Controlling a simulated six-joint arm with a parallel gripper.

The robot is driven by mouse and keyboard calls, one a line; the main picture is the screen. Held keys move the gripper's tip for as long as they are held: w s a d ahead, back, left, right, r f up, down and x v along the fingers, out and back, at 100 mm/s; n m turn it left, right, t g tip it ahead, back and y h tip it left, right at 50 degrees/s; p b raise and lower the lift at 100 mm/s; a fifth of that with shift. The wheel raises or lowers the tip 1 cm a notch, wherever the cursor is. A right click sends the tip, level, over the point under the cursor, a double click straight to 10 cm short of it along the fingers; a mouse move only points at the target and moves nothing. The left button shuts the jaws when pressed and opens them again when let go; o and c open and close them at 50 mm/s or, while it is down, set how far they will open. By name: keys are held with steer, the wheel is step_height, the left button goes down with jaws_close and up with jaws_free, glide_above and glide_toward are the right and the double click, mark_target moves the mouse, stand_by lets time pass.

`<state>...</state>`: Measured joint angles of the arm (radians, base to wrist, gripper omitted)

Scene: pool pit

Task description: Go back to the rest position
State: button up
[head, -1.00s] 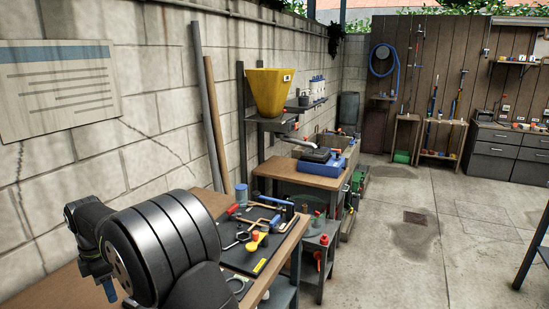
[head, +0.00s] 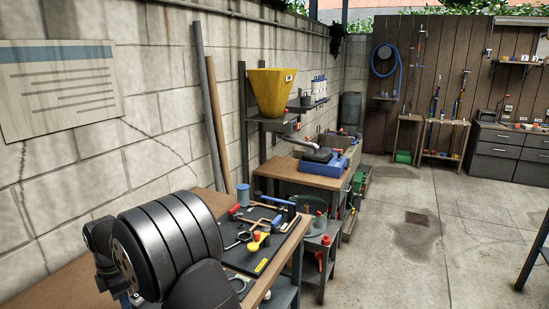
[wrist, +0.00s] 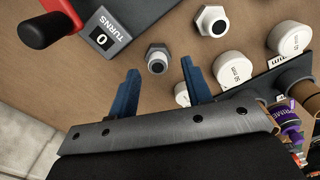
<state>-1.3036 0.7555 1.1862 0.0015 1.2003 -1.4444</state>
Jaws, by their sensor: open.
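My gripper (wrist: 160,66) shows in the wrist view with two blue fingers spread apart. It is open, with nothing held between the fingers. It hangs over a brown wooden bench top (wrist: 105,85). A metal hex fitting (wrist: 157,58) shows beyond the gap between the fingertips, apart from them as far as I can tell. In the head view my arm is at the lower left over the near bench, and its large black joint hides most of the wrist and gripper.
Head view: a black tool mat (head: 246,260), a yellow hopper (head: 271,91), a block wall (head: 150,100); the floor (head: 400,280) is mostly open.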

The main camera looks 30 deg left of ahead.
steer(key=w+d+r+m, duration=0.4)
steer(key=w+d, duration=0.3)
steer(key=d, duration=0.2)
steer(key=w+d+r+m, duration=0.45)
steer(key=w+d, duration=0.25)
steer(key=d, duration=0.3)
steer(key=s+a+f, duration=0.2)
steer(key=a, duration=0.1)
steer(key=s+a+f, duration=0.2)
steer(key=a+f, duration=0.1)
steer(key=a, duration=0.1)
steer(key=s+a+f, duration=0.2)
steer(key=a+f, duration=0.1)
steer(key=shift+a+f, duration=0.15)
steer(key=shift+a, duration=0.1)
steer(key=shift+f, duration=0.8)
